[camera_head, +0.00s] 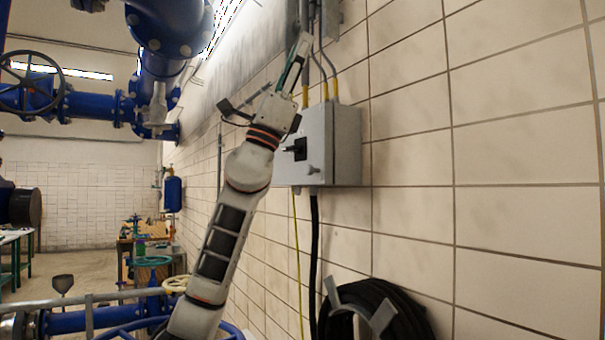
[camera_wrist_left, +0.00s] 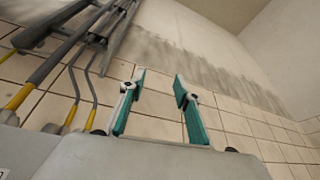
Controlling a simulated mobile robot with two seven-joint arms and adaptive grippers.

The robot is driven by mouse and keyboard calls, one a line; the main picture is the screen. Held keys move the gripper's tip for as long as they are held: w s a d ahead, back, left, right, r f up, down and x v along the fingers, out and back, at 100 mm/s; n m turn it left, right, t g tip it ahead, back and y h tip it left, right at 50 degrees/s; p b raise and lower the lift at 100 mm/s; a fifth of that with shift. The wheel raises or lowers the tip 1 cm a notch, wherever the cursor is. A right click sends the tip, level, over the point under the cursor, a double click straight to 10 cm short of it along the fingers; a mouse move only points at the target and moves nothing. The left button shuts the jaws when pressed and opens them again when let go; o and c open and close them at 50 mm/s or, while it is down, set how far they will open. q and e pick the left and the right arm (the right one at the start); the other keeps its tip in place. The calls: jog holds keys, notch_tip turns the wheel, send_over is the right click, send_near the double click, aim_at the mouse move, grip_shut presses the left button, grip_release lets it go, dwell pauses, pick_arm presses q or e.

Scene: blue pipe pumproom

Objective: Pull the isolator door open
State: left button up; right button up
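The isolator is a grey box on the tiled wall in the head view. Its door (camera_head: 318,146) faces left and looks shut. A black rotary handle (camera_head: 298,149) and a small knob (camera_head: 313,170) are on the door. My left gripper (camera_head: 298,62) is above and in front of the box, pointing up, and my wrist covers the door's upper left part. In the left wrist view the gripper's two green-padded fingers (camera_wrist_left: 160,82) stand apart with nothing between them. Whether the gripper touches the box cannot be told. My right gripper is not in view.
Conduits with yellow ends (camera_head: 335,90) enter the box from above and also show in the left wrist view (camera_wrist_left: 70,112). A black cable (camera_head: 314,250) hangs below. A coiled black hose (camera_head: 395,310) hangs lower on the wall. Blue pipes (camera_head: 165,50) run at upper left. The wall right of the box is bare.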

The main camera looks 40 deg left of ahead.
pick_arm(q)
notch_tip(320, 180, down, 4)
jog(key=w+m+g+y, duration=0.1)
jog(key=g+y, duration=0.1)
jog(key=g, duration=0.1)
jog(key=n+g+y+b, duration=0.2)
jog(key=n+g+y, duration=0.3)
jog(key=y, duration=0.7)
send_near(306, 169)
jog(key=w, duration=0.1)
jog(key=shift+n+t, duration=0.3)
jog(key=shift+n, duration=0.1)
jog(key=x, duration=0.2)
jog(key=p+x, duration=0.1)
jog(key=x, duration=0.3)
jog(key=shift+w+d+f+p, duration=0.15)
jog(key=shift+w+d+p, duration=0.1)
jog(key=shift+d+p, duration=0.15)
jog(key=shift+w+d+f, duration=0.1)
jog(key=shift+w+d, duration=0.1)
jog(key=shift+w, duration=0.45)
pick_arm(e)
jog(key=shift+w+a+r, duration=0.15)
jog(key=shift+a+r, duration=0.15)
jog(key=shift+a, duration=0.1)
pick_arm(q)
grip_shut()
